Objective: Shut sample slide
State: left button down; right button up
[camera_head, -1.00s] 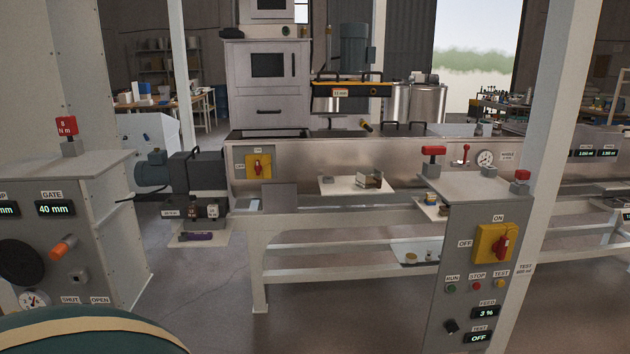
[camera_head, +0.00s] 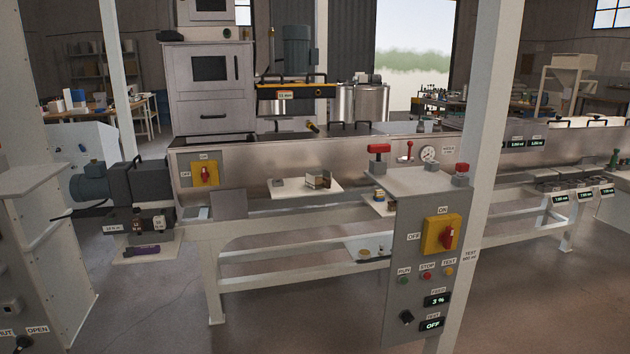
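No part in view is labelled as the sample slide, and I cannot tell which one it is. A grey control cabinet (camera_head: 425,262) stands in front at centre right. It has a yellow and red ON/OFF switch (camera_head: 442,235), several small buttons and displays reading 3 % and OFF. A red-topped handle (camera_head: 379,149) and a smaller red-topped part (camera_head: 460,168) stand on its top. Behind them a red lever (camera_head: 408,150) sits beside a round gauge (camera_head: 428,154) on the long steel trough (camera_head: 300,157). Neither of my grippers is in view.
A white post (camera_head: 487,130) rises right beside the cabinet. A grey cabinet (camera_head: 45,250) with SHUT and OPEN labels is cut off at the left. A motor (camera_head: 90,188) juts out at the trough's left end. Open floor (camera_head: 150,310) lies between the cabinets.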

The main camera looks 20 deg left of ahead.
aim_at(274, 125)
jog(key=i+j+z, duration=0.1)
jog(key=i+j, duration=0.25)
jog(key=i+j+z, duration=0.1)
jog(key=i+j, duration=0.2)
jog(key=i+j+z, duration=0.1)
jog(key=i+j, duration=0.2)
jog(key=j, duration=0.2)
jog(key=i+j+z, duration=0.1)
jog(key=i+j, duration=0.15)
jog(key=j, duration=0.15)
